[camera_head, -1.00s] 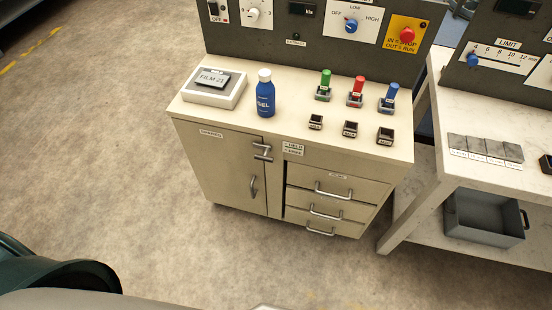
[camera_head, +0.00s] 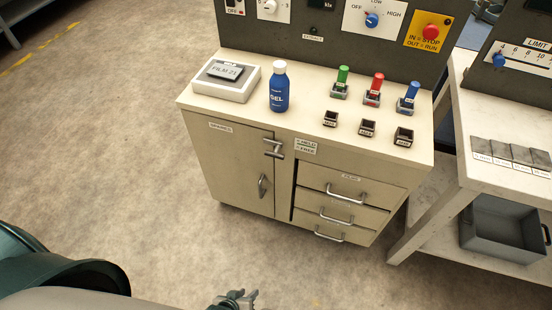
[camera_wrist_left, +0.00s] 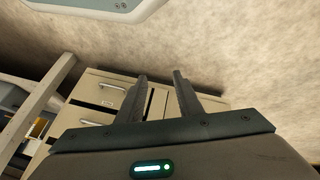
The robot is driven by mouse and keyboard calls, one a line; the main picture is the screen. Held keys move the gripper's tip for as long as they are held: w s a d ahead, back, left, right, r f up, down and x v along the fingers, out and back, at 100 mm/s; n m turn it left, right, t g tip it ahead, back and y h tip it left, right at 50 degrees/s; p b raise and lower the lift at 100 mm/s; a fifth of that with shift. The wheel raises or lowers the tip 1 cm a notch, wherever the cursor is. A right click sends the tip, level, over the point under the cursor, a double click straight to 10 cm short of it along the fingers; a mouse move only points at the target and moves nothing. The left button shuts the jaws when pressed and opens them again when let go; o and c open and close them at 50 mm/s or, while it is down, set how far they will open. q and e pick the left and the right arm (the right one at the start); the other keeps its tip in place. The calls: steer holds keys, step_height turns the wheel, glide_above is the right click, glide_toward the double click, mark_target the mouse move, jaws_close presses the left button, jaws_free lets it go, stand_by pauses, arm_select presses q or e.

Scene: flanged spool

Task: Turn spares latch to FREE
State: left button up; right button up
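The spares latch (camera_head: 273,148) is a small metal piece at the top right of the cream spares door (camera_head: 228,165). It lies roughly crosswise at the seam beside the drawers. A small HELD/FREE label (camera_head: 306,147) is just right of it. The door looks shut and has a vertical metal pull (camera_head: 262,186). My left gripper (camera_head: 240,297) shows at the bottom edge of the head view, well short of the cabinet. In the left wrist view its two fingers (camera_wrist_left: 160,76) are apart with nothing between them. The latch cannot be made out there. My right gripper is out of view.
A white bench (camera_head: 480,190) stands at the right. The floor before the cabinet is clear.

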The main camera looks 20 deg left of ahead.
arm_select(q)
steer(key=w+d+r+n+t+b, duration=0.2)
steer(key=w+r+n+t+b, duration=0.45)
steer(key=w+r, duration=0.95)
steer(key=w+a+r+n+t+b, duration=0.1)
steer(key=w+r+n+t+b, duration=0.1)
steer(key=r, duration=0.8)
steer(key=w+a+r+n+t+b, duration=0.2)
steer(key=w+r+n+t, duration=0.1)
steer(key=r, duration=0.6)
steer(key=shift+a+r+n+y, duration=0.25)
steer(key=shift+r+n+y, duration=0.15)
steer(key=shift+n, duration=0.15)
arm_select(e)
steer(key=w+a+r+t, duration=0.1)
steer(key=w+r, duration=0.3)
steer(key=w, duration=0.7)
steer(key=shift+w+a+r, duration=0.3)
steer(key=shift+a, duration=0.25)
arm_select(q)
steer(key=shift+w+f, duration=0.1)
steer(key=shift+w, duration=0.1)
